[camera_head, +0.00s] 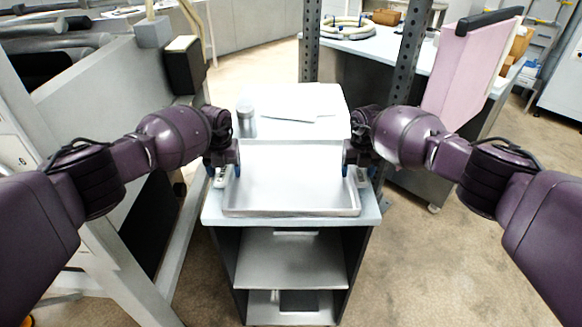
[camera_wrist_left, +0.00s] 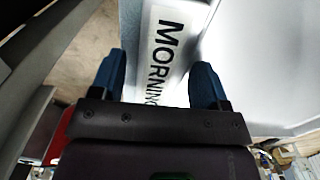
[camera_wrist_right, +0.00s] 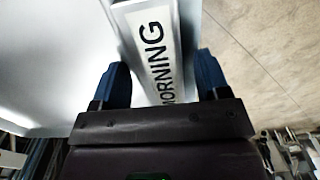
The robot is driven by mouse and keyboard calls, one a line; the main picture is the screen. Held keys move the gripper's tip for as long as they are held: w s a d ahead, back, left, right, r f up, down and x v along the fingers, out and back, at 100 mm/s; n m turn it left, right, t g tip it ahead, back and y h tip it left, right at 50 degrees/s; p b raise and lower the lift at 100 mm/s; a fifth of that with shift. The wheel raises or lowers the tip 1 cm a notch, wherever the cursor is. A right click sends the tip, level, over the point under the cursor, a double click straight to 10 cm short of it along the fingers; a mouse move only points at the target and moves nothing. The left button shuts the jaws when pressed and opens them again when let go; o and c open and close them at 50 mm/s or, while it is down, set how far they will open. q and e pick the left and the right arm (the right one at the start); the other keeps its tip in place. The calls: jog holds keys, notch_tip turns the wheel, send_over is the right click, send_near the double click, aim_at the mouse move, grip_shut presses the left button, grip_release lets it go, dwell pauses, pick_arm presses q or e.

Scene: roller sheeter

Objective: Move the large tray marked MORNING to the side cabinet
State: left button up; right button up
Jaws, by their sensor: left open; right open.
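The large shallow metal tray (camera_head: 290,211) lies flat and empty on top of a cabinet straight ahead. White plates lettered MORNING show at its two sides, in the left wrist view (camera_wrist_left: 162,45) and the right wrist view (camera_wrist_right: 150,35). My left gripper (camera_head: 237,169) is at the tray's left side. Its two blue fingers are spread, with the left plate in the gap between them in its wrist view. My right gripper (camera_head: 346,169) is at the tray's right side, likewise open with the right plate between its fingers. Whether any finger touches the tray cannot be told.
Behind the tray, on the light top, stand a metal canister (camera_head: 246,122) and pale sheets (camera_head: 289,115). The cabinet (camera_head: 291,258) has open shelves below. A grey machine frame (camera_head: 110,95) stands close on the left. A bench with a pink panel (camera_head: 470,70) is on the right.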

pick_arm(q)
jog(key=shift+r, duration=0.15)
pick_arm(e)
jog(key=shift+r, duration=0.1)
pick_arm(q)
notch_tip(320, 180, up, 12)
pick_arm(e)
notch_tip(320, 180, up, 12)
dwell(1.0)
pick_arm(q)
jog(key=shift+s+f, duration=0.1)
jog(key=shift+f, duration=0.1)
pick_arm(e)
jog(key=shift+s, duration=0.1)
